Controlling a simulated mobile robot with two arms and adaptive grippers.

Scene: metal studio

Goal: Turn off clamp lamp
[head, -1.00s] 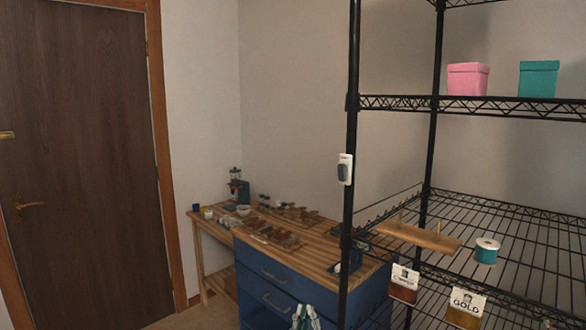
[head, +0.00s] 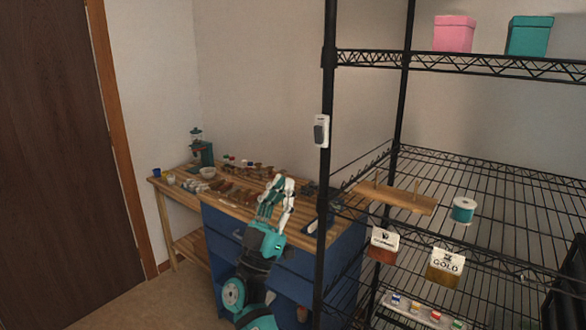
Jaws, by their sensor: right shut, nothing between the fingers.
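I cannot make out a clear clamp lamp in the head view. A small white device with a dark grey front (head: 321,131) is fixed to the near black post of the wire shelf; it may be a switch or part of the lamp. My right gripper (head: 281,184) is raised in front of the workbench, left of the post and below the device. Its white fingertips point up, it holds nothing, and it is apart from the device. My left gripper is not in view.
A black wire shelf (head: 470,64) fills the right side, holding boxes, a wooden piece (head: 398,198) and a teal spool (head: 463,210). Labelled pouches (head: 445,267) hang at its front edge. A workbench (head: 223,207) with small items stands behind my arm. Floor is free at lower left.

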